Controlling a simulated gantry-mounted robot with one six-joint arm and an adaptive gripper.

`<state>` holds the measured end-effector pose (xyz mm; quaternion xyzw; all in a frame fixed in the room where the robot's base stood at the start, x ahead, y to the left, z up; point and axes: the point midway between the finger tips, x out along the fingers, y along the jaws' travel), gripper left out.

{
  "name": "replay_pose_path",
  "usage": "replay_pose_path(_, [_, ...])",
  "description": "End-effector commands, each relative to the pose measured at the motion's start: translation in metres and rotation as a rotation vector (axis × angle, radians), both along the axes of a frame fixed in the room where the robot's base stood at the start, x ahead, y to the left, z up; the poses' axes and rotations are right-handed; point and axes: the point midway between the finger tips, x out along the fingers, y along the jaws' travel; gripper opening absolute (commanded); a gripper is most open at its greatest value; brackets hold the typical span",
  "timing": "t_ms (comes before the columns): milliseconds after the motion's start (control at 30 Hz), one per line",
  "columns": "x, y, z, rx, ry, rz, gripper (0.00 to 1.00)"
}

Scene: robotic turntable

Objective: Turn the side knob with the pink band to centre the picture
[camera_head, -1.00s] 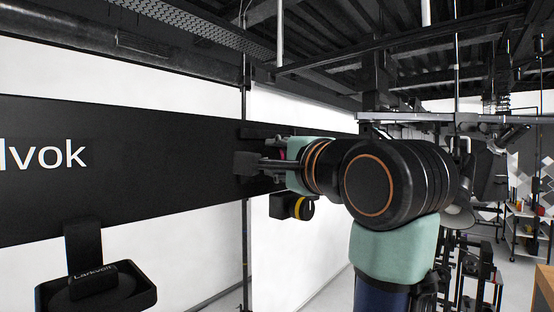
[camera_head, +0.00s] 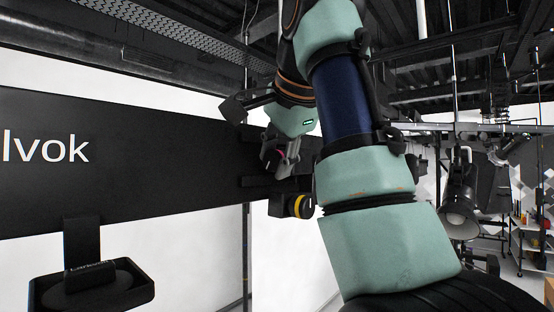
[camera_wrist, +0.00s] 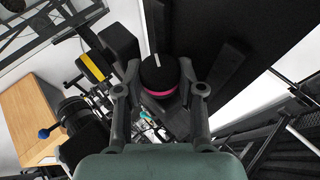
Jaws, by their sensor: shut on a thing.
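The side knob with the pink band (camera_wrist: 159,76) is a black round knob with a white line on its face, near the middle of the wrist view. My gripper (camera_wrist: 160,68) has a finger on either side of it and is shut on it. In the head view my gripper (camera_head: 277,158) reaches down from above to the right end of the wide black panel (camera_head: 120,190); a small trace of pink shows there, and the knob is mostly hidden by the fingers. White letters "lvok" show on the panel. No picture that the knob moves can be seen.
A second knob with a yellow band (camera_head: 300,206) sits just below my gripper; it also shows at left in the wrist view (camera_wrist: 90,67). A black tray on a bracket (camera_head: 95,290) hangs below the panel. A lamp (camera_head: 460,205) stands right of my arm.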

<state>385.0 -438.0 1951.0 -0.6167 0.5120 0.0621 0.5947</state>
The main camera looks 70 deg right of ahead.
Motion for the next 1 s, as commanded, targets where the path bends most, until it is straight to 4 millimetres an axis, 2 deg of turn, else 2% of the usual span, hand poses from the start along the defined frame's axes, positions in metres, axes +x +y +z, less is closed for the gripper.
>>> replay_pose_path(33, [0.0007, 0.0, 0.0055, 0.01, 0.027, 0.0, 0.03])
replay_pose_path(333, [0.0013, -0.0009, 0.004, 0.046, 0.137, 0.0, 0.03])
replay_pose_path(900, [0.0013, -0.0007, 0.0012, 0.054, 0.164, 0.0, 0.03])
replay_pose_path(933, [0.0013, -0.0007, 0.0012, 0.054, 0.164, 0.0, 0.43])
replay_pose_path(1000, [0.0013, -0.0007, 0.0011, 0.054, 0.164, 0.0, 0.55])
